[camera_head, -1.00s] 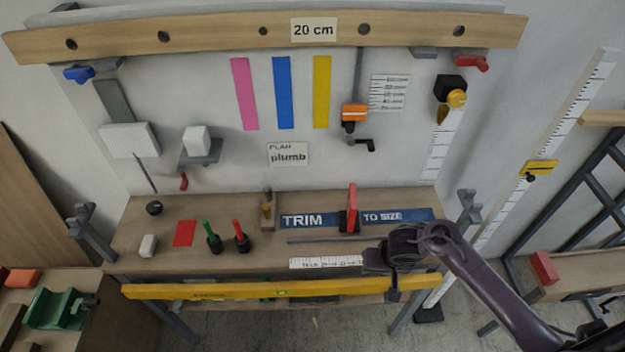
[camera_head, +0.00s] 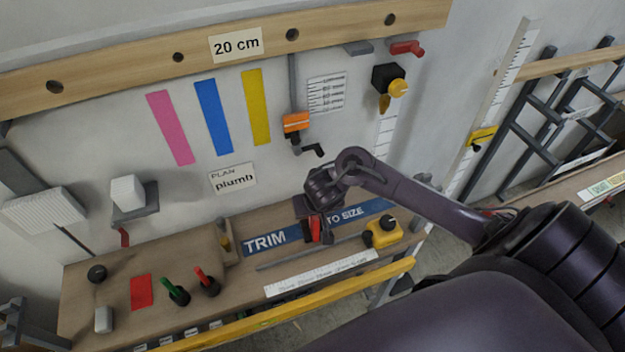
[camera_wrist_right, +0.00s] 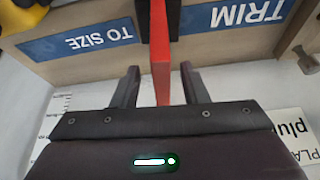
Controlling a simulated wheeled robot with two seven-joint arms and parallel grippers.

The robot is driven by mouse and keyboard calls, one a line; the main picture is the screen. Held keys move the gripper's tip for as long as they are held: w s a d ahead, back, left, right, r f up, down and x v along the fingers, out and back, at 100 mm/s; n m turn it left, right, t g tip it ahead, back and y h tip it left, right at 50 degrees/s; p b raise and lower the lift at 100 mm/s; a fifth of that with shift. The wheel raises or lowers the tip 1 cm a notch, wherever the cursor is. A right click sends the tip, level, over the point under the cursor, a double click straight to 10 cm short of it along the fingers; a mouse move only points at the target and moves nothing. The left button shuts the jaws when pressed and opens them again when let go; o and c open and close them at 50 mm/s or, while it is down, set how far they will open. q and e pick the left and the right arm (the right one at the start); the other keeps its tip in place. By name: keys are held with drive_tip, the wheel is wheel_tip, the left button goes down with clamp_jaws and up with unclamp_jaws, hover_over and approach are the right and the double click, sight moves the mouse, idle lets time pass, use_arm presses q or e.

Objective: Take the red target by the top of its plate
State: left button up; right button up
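The red target (camera_head: 314,229) is a narrow upright red plate on the bench, between the words TRIM and TO SIZE. My right gripper (camera_head: 316,219) is over its top and partly hides it. In the right wrist view the red plate (camera_wrist_right: 161,80) reaches between the two dark fingers of the right gripper (camera_wrist_right: 160,68). The fingers are apart, with a gap on each side of the plate. A dark part shows beside the red at the target's far end. My left gripper is in no current view.
The blue TRIM TO SIZE strip (camera_head: 272,239) runs along the bench behind the target. A yellow device (camera_head: 383,233) stands to the right. A white ruler (camera_head: 322,272) lies in front. Red and green-handled tools (camera_head: 207,284) stand to the left.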

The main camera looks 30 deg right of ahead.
drive_tip(key=x, duration=0.3)
drive_tip(key=shift+w+d+b, duration=0.1)
drive_tip(key=shift+w+b, duration=0.05)
drive_tip(key=shift+b, duration=0.15)
drive_tip(key=shift+r, duration=0.1)
drive_tip(key=shift+c, duration=0.6)
clamp_jaws()
